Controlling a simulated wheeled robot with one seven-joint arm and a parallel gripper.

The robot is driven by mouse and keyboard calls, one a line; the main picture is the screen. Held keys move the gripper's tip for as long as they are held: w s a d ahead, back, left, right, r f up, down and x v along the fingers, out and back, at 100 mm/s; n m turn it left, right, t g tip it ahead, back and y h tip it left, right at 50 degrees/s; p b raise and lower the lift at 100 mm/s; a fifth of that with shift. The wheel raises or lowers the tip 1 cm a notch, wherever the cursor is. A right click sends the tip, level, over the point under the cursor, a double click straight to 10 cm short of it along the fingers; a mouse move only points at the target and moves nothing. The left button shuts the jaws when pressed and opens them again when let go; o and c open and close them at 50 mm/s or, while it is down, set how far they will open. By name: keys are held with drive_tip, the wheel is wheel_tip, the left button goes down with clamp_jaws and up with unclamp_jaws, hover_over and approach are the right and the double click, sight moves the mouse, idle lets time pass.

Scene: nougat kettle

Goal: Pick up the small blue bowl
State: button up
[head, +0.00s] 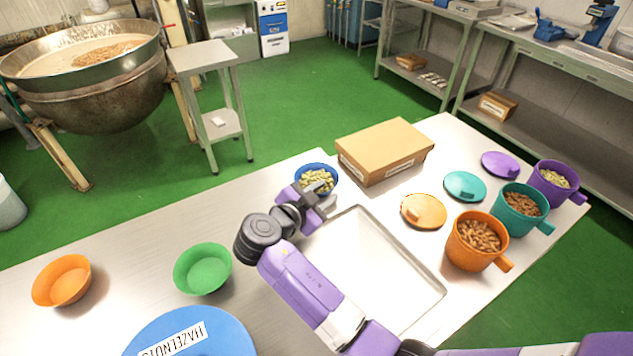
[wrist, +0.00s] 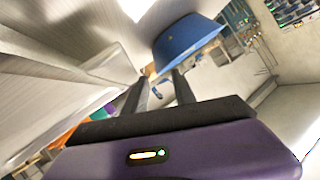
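The small blue bowl (head: 317,192) stands near the far edge of the metal table in the head view and holds greenish nuts. It also shows in the wrist view, where the blue bowl (wrist: 188,45) is tilted by the camera angle, just past the fingertips. My gripper (head: 322,203) is at the near side of the bowl, low over the table.
A cardboard box (head: 385,150) stands close to the right of the bowl. A shallow metal tray (head: 375,265) lies to the right, under my arm. A green bowl (head: 203,269) and an orange bowl (head: 62,281) stand left. Mugs with nuts, including an orange mug (head: 470,255), stand right.

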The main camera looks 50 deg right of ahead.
sight(336, 184)
drive_tip(key=p+x, duration=0.1)
drive_tip(key=x, duration=0.3)
drive_tip(key=shift+d, duration=0.15)
drive_tip(key=shift+c, duration=0.2)
clamp_jaws()
idle(1.1)
